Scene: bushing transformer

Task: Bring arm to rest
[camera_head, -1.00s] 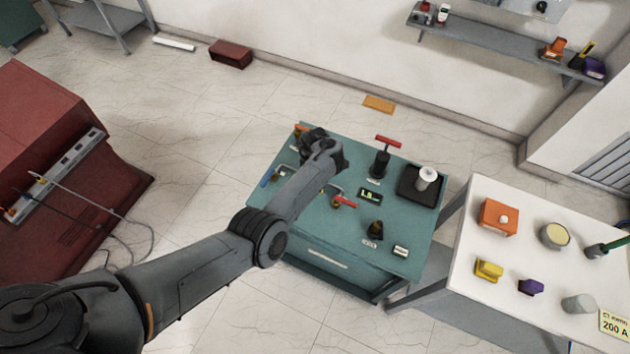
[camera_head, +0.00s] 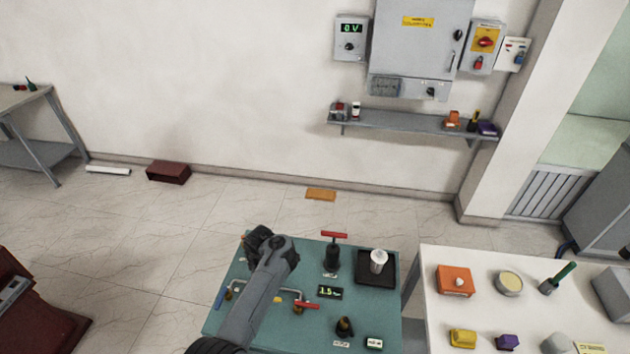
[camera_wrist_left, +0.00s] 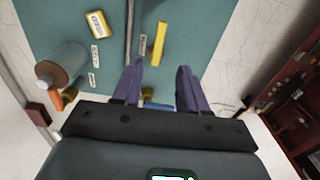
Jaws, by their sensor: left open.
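My left arm (camera_head: 262,300) reaches up over the left part of the teal worktable (camera_head: 225,325) in the head view. The left gripper points away at the arm's far end, and its fingers are hidden in the head view. In the left wrist view, the left gripper (camera_wrist_left: 158,85) has its two purple-grey fingers apart with nothing held between them. Below it lies the teal tabletop with a yellow bar (camera_wrist_left: 159,44) just ahead of the fingers. My right gripper is not in view.
The table carries a red T-handled tool (camera_head: 333,252), a black tray (camera_head: 362,274) with a white cylinder, and a small display (camera_head: 330,291). A white table (camera_head: 428,300) with several parts stands at the right. A wall shelf (camera_head: 400,122) is behind.

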